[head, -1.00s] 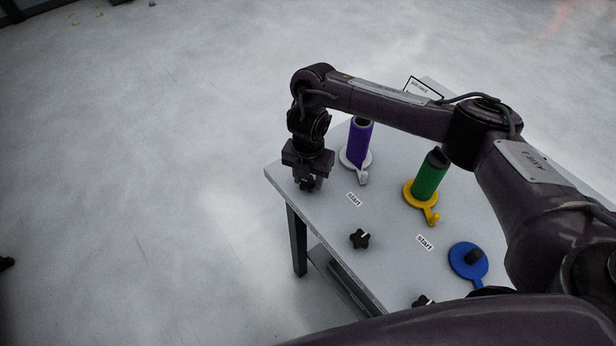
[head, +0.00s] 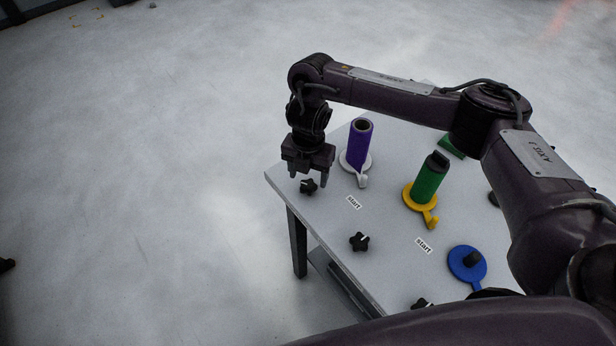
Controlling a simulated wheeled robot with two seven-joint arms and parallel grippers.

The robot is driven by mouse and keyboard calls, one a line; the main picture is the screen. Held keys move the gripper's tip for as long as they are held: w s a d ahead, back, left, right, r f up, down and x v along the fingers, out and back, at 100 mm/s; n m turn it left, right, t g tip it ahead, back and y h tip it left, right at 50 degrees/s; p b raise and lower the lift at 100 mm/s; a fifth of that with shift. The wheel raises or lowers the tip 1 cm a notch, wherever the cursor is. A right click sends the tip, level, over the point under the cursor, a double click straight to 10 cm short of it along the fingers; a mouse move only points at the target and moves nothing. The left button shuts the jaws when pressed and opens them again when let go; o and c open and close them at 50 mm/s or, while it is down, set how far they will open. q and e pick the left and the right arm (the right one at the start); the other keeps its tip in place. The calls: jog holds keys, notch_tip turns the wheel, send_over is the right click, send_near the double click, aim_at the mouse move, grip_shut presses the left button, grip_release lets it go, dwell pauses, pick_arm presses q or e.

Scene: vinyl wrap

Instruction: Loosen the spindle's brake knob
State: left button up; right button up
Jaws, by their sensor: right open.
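Several black star-shaped knobs sit along the table's left edge. One knob (head: 308,186) is at the far left corner, another (head: 359,241) is in the middle, and a third (head: 422,304) is nearer and partly hidden by my arm. My right gripper (head: 309,178) points down just over the far knob. Its fingers are apart, and I cannot tell if they touch the knob. A purple roll (head: 360,146) stands on a white spindle base (head: 362,181). A green roll (head: 430,181) stands on a yellow base (head: 421,202). A blue base (head: 466,265) has a bare black post. My left gripper is out of view.
The grey table (head: 330,215) has "start" labels (head: 353,202) beside the spindles. A green block (head: 452,146) lies at the back, partly behind my right arm. The floor left of the table is clear.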

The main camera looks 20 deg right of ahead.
aim_at(308, 185)
notch_tip(308, 185, up, 5)
jog(key=shift+f, duration=0.1)
jog(key=shift+s+a, duration=0.1)
dwell(0.6)
